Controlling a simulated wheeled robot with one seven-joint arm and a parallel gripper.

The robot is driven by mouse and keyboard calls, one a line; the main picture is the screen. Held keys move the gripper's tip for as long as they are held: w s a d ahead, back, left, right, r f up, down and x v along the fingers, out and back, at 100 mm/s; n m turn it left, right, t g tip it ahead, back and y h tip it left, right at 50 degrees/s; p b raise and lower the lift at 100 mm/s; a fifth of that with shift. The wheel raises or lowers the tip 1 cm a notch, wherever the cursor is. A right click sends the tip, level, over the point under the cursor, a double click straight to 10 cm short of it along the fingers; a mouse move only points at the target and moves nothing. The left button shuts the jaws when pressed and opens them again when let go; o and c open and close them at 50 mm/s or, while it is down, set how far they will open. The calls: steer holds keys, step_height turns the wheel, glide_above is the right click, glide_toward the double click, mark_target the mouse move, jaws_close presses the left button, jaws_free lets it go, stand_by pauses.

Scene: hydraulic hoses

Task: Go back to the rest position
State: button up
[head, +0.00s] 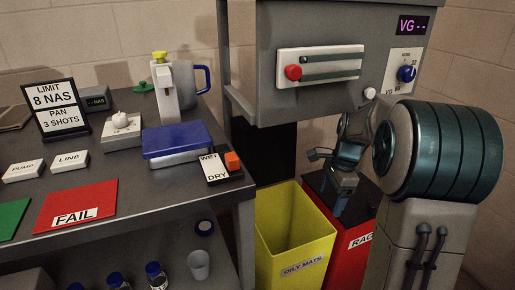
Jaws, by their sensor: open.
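My gripper (320,154) is at the right of the head view, at the end of my dark teal arm. It is open, with no object visible between its fingers. It hangs above the red bin (363,228), in front of the grey machine (330,60), and is apart from the workbench (110,218). Part of the gripper is hard to make out against the dark background.
A yellow bin (292,238) marked OILY MATS stands beside the red bin. The bench holds a blue-lidded box (177,140), a wet/dry block (216,168), a red FAIL mat (75,205), a white dispenser (165,95) and a LIMIT sign (55,108). Bottles (156,275) stand below.

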steer(key=s+a+r+n+t+p, duration=0.1)
steer(key=s+a+r+n+p, duration=0.2)
steer(key=s+r+n+p, duration=0.2)
steer(key=s+a+r+n+t+h+p, duration=0.1)
steer(key=s+a+r+n+p, duration=0.2)
steer(key=s+r+n+p, duration=0.3)
steer(key=s+a+r+n+p, duration=0.3)
steer(key=s+r+n+p, duration=0.3)
steer(key=s+r+p, duration=0.4)
step_height(320, 180, up, 8)
steer(key=p, duration=0.4)
steer(key=shift+s+a+t+p, duration=0.2)
steer(key=shift+a+t+p, duration=0.1)
steer(key=shift+a+t, duration=0.1)
